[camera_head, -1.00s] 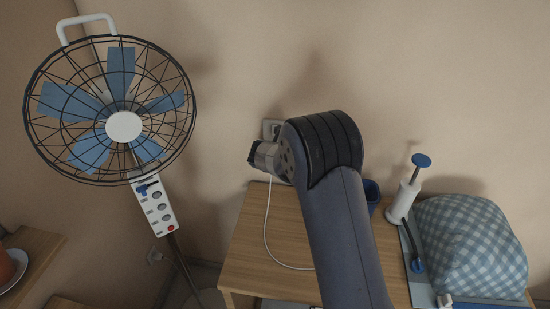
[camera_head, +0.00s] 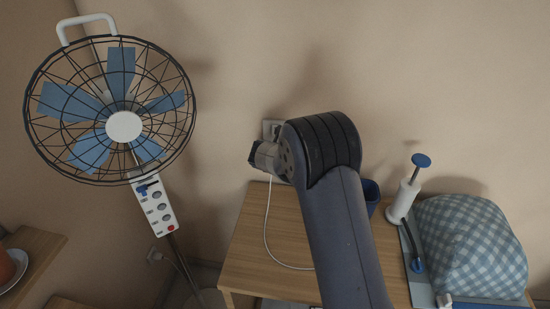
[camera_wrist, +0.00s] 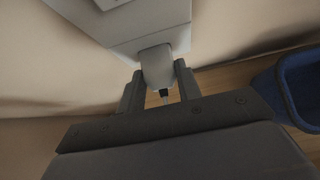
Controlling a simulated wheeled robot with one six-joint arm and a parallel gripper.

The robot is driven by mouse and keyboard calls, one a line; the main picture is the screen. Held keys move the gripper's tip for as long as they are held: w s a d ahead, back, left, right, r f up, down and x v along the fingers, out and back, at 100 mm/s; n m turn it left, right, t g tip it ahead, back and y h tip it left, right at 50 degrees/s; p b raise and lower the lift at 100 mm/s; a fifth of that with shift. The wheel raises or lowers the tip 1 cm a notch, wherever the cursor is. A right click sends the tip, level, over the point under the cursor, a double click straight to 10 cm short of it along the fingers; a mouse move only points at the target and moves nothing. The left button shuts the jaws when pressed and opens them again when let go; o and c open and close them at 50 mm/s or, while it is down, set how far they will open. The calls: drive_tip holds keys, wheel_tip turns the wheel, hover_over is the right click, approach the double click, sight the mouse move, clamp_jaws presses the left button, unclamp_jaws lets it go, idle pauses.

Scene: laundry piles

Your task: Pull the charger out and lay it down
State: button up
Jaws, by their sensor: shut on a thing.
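The charger (camera_wrist: 157,66) is a small pale block with its cord end toward me. It sits between the two fingers of my gripper (camera_wrist: 159,90), which is shut on it. In the wrist view its far end meets the grey wall socket (camera_wrist: 140,22); I cannot tell whether its prongs are inside. In the head view part of the wall socket (camera_head: 269,127) shows behind my arm, which hides the charger and the fingertips. A white cable (camera_head: 266,232) hangs below my wrist and curves over the tabletop.
The wooden table (camera_head: 245,270) has bare room at its left. A blue container (camera_head: 371,193) stands behind my arm and shows in the wrist view (camera_wrist: 300,85). A white pump (camera_head: 404,198) and checked cushion (camera_head: 470,245) are at right. A fan (camera_head: 122,126) stands at left.

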drive_tip(key=shift+s, duration=0.1)
clamp_jaws()
drive_tip(key=shift+s+a+b, duration=0.25)
drive_tip(key=shift+s+b, duration=0.6)
drive_tip(key=shift+s, duration=0.35)
drive_tip(key=shift+s+a+b, duration=0.25)
drive_tip(key=shift+s+b, duration=0.55)
drive_tip(key=shift+s, duration=0.35)
drive_tip(key=shift+s, duration=0.1)
